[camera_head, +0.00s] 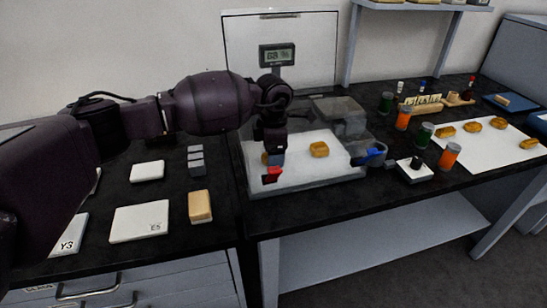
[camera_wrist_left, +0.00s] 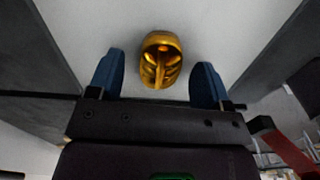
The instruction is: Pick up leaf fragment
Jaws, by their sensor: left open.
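My left gripper (camera_head: 271,158) hangs over the white-floored tray (camera_head: 290,178) on the bench, with its jaws apart. In the left wrist view its two blue fingers (camera_wrist_left: 158,82) stand on either side of a ribbed gold leaf fragment (camera_wrist_left: 161,59). The fragment lies on a pale surface, mostly ahead of the fingertips, and appears untouched. In the head view a gold piece (camera_head: 319,149) lies in the tray to the right of the gripper. I cannot tell whether it is the same piece. My right gripper is not in view.
A display reading 68 % (camera_head: 277,54) stands behind the tray. White labelled plates (camera_head: 139,221) and a tan block (camera_head: 200,206) lie on the left. Blue-ended items, bottles (camera_head: 449,156) and a white sheet (camera_head: 482,150) with several gold pieces are on the right.

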